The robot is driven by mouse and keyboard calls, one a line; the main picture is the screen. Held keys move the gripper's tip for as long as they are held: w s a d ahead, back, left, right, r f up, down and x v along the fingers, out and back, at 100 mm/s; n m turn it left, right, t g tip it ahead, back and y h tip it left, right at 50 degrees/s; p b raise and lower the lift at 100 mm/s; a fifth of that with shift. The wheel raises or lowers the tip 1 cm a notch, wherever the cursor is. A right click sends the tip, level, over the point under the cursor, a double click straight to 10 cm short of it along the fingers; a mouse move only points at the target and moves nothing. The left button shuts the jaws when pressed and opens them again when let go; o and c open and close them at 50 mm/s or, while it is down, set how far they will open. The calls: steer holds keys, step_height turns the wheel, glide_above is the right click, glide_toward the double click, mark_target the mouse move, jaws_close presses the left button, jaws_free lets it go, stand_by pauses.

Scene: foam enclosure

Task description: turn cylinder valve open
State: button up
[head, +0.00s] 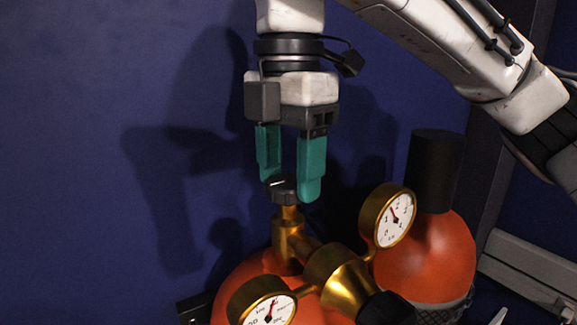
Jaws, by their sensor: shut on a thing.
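My gripper (290,184) points straight down with its two teal fingers. It is shut on the dark valve knob (284,196) at the top of the brass cylinder valve (288,232). The right finger reaches down beside the knob and covers part of it. The valve stands on an orange cylinder (236,287), which is partly cut off by the bottom edge. A brass regulator (342,277) with two round gauges, one at right (393,220) and one at lower left (268,311), is attached to the valve.
A second orange cylinder (437,255) with a black cap (433,170) stands to the right, close behind the right gauge. A blue wall (90,120) is behind. A grey rail (530,270) is at lower right. The space left of the gripper looks free.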

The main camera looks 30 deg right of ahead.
mark_target(289, 179)
steer(key=shift+r+n, duration=0.1)
steer(key=shift+n, duration=0.9)
steer(key=o, duration=1.1)
steer(key=shift+c, duration=0.2)
step_height(289, 179, up, 11)
